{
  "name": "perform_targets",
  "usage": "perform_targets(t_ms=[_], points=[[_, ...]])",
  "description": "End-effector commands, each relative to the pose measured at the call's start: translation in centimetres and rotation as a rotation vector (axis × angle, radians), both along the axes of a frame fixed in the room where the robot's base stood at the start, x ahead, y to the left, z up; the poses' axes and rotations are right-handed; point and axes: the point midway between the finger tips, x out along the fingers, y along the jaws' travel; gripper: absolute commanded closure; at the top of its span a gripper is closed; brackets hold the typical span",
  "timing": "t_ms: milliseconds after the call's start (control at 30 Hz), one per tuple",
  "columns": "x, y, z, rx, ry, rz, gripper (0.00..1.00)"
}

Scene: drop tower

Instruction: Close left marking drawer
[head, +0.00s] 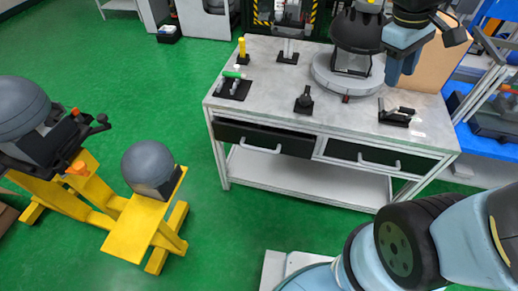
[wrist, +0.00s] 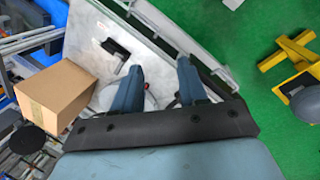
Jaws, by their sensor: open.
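A grey-topped workbench (head: 280,99) has two dark drawers with pale bar handles under its front edge. The left drawer (head: 240,134) sticks out a little from the bench front, with its handle (head: 262,149) in clear view. The right drawer (head: 370,153) looks flush with the front. My gripper (head: 401,72) is above the right part of the bench top, up and to the right of the left drawer and apart from it. In the wrist view my gripper (wrist: 160,64) has its two blue fingers spread, with nothing between them.
A dark dome on a round grey base (head: 332,78) and small fixtures (head: 304,100) stand on the bench. A cardboard box (wrist: 56,95) is on the far side. A yellow stand (head: 145,228) is at left; green floor before the left drawer is clear.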

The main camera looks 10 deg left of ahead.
Motion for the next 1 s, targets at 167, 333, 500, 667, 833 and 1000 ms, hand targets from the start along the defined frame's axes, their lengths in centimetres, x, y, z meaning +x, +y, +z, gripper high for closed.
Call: perform_targets(t_ms=[167, 333, 500, 667, 833, 1000], points=[[2.1, 2.2, -3.0, -0.135, 0.134, 0.202, 0.58], [3.9, 4.4, -5.8, -0.268, 0.254, 0.393, 0.58], [5.4, 6.8, -8.8, -0.408, 0.372, 0.584, 0.58], [6.4, 9.4, -11.8, -0.546, 0.48, 0.76, 0.58], [7.2, 12.3, -15.2, -0.702, 0.592, 0.945, 0.58], [7.6, 15.3, -18.7, -0.868, 0.703, 1.122, 0.58]])
